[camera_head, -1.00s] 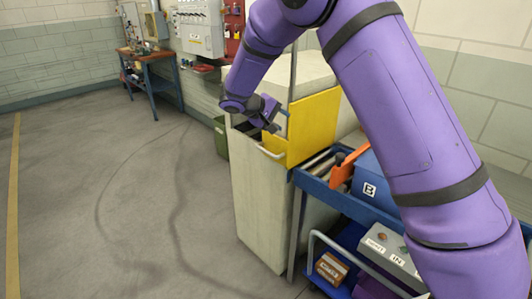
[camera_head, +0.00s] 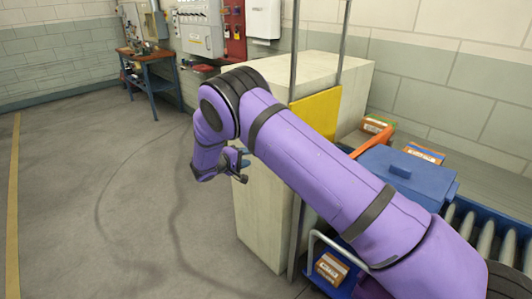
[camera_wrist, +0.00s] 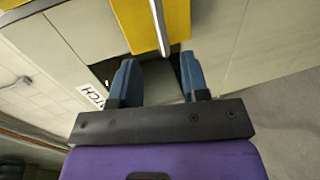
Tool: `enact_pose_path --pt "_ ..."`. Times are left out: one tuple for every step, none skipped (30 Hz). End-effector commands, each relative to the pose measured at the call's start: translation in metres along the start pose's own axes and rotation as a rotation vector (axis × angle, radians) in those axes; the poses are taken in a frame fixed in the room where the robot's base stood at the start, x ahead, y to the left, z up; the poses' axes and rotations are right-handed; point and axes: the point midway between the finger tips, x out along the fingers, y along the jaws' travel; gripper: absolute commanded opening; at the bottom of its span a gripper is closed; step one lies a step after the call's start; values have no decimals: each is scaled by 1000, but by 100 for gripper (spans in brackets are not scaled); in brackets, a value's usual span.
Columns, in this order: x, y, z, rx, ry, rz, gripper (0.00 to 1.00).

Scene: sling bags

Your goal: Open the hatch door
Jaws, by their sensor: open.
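A tall cream cabinet (camera_head: 262,225) stands beside the conveyor, with a yellow panel (camera_head: 320,112) on its upper side. A partly cut-off label (camera_wrist: 92,96) ending in "TCH" is at the left. My gripper (camera_head: 243,167) is at the cabinet's left side in the head view. In the wrist view its blue fingers (camera_wrist: 160,78) are apart and empty, with a dark gap beyond them. My arm hides much of the cabinet; I cannot tell the hatch door's exact outline.
A blue lidded bin (camera_head: 400,172) and small boxes (camera_head: 425,154) stand on or behind the roller conveyor (camera_head: 485,245) at right. A labelled brown box (camera_head: 331,268) is low beside the cabinet. The floor (camera_head: 110,220) at left is clear.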

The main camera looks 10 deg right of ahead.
Motion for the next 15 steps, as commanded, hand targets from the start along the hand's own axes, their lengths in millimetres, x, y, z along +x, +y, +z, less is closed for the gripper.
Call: enact_pose_path --pt "4 0 0 0 -2 1 42" --pt "7 0 0 0 -2 1 42" --pt "12 0 1 1 -4 0 42" --pt "17 0 1 1 -5 0 42" --pt "21 0 1 1 -5 0 42" --pt "28 0 1 1 -4 -1 42" --pt "33 0 1 1 -4 -1 42" --pt "39 0 1 1 -4 -1 42" --pt "46 0 1 1 -5 -1 42" --pt "52 0 1 1 -5 -1 42" --pt "57 0 1 1 -5 -1 42" --pt "64 0 1 1 -5 -1 42" --pt "69 0 1 1 -4 -1 42" --pt "73 0 1 1 -4 -2 42" --pt "80 0 1 1 -4 -2 42"
